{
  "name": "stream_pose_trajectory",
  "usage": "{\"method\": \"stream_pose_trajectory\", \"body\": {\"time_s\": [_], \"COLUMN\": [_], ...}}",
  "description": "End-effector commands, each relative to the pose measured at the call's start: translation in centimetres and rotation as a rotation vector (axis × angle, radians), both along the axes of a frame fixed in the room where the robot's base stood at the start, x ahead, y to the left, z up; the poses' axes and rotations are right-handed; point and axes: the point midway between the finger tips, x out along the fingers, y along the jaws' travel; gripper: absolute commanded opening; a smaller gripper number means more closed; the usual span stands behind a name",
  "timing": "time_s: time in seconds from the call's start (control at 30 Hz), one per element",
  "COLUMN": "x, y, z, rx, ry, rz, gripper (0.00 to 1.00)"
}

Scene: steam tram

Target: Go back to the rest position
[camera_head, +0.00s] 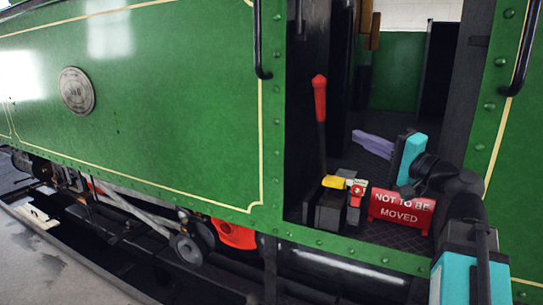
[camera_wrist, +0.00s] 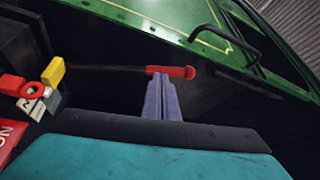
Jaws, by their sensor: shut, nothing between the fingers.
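My gripper (camera_head: 356,136) is inside the cab doorway of the green tram, reached in from the right by my arm. Its purple fingers are together and hold nothing. In the wrist view the fingers (camera_wrist: 162,82) point toward the red grip of the lever (camera_wrist: 172,71), which appears just beyond them. In the head view this lever (camera_head: 320,100) stands upright to the left of the gripper, with a visible gap between them. A rest position is not marked by anything in view.
A red "NOT TO BE MOVED" sign (camera_head: 400,208) stands on the cab floor below my wrist. Beside it are a yellow-topped item (camera_head: 336,182) and a small red-and-white one (camera_head: 357,188). Green door edges with black handrails (camera_head: 257,40) (camera_head: 524,48) flank the opening.

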Motion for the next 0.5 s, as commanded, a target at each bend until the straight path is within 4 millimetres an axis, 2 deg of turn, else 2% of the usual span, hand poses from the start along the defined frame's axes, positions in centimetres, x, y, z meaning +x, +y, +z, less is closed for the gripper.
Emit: {"method": "stream_pose_trajectory", "body": {"time_s": [0.2, 0.5], "x": [2.6, 5.2], "y": [1.7, 4.1], "z": [-5.7, -14.4], "rx": [0.032, 0.036], "ry": [0.092, 0.229], "rz": [0.039, 0.074], "gripper": [0.00, 0.00]}}
